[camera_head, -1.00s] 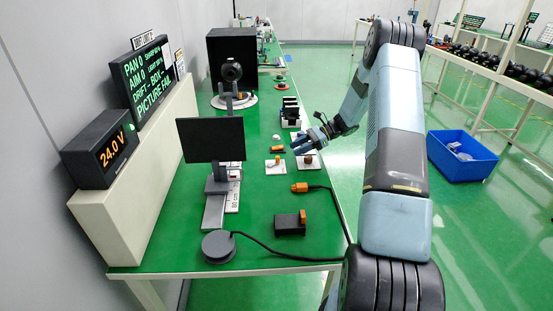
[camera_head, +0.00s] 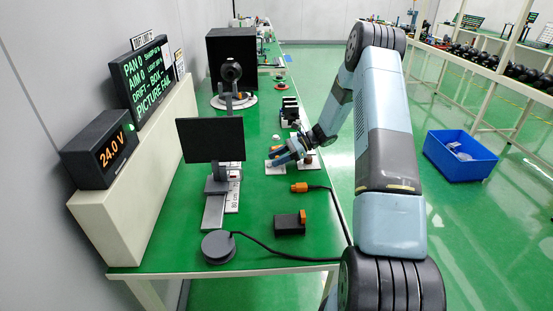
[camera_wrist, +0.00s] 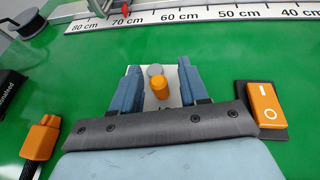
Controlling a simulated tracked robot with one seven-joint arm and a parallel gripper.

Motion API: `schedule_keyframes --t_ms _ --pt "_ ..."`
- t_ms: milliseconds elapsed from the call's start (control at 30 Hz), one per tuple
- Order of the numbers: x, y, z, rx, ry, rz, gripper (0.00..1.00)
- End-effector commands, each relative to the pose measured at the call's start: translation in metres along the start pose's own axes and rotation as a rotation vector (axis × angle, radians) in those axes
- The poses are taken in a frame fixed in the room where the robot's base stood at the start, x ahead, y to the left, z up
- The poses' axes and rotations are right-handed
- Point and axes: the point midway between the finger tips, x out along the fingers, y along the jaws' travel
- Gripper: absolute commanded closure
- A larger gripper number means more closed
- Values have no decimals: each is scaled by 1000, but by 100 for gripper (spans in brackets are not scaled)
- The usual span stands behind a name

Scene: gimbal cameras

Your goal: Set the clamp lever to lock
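In the wrist view a white plate (camera_wrist: 172,96) carries an upright orange peg (camera_wrist: 160,87) beside a grey round part (camera_wrist: 155,71). This looks like the clamp lever; part of a dark label shows on the plate near my gripper. My gripper (camera_wrist: 159,68) is open, with one blue finger on each side of the orange peg and a gap on both sides. In the head view my gripper (camera_head: 279,156) is low over the white plate (camera_head: 275,171) and mostly hides the peg. Which way the lever points is unclear.
An orange rocker switch (camera_wrist: 265,104) sits close to the right of my gripper. An orange plug (camera_wrist: 40,137) lies to the left. A ruler rail (camera_wrist: 185,15) runs across the far side. A dark screen (camera_head: 210,139) stands left on the green table.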

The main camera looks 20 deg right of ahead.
Motion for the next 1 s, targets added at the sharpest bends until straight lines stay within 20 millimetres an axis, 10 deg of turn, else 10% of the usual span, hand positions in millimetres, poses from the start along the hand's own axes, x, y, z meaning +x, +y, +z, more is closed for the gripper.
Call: schedule_keyframes --t_ms 433,1000 --pt "0 0 0 0 0 1 99" --pt "2 -6 1 -58 -1 139 100"
